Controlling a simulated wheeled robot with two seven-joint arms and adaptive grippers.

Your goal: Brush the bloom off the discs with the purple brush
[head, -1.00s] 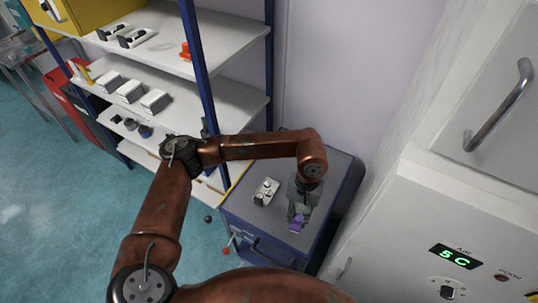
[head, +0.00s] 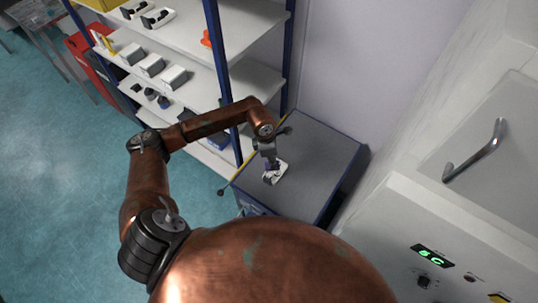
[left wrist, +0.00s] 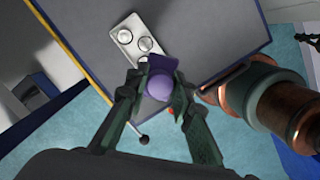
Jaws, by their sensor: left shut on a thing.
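My left gripper (head: 269,158) is shut on the purple brush (left wrist: 160,84); in the left wrist view the brush sits between the two green-grey fingertips (left wrist: 155,95). A small white tray (head: 280,178) on the grey cabinet top holds round silvery discs, and it also shows in the left wrist view (left wrist: 124,24). Two discs show there, one nearer the brush (left wrist: 146,44) and one farther (left wrist: 124,36). The brush is right at the tray's near end; I cannot tell whether it touches a disc. In the head view the gripper partly hides the tray. My right gripper is not in view.
The blue cabinet's grey top (head: 318,155) is otherwise clear. A blue-posted shelf rack (head: 190,100) with white boxes stands to the left. A white machine with a green display (head: 432,256) stands at the right.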

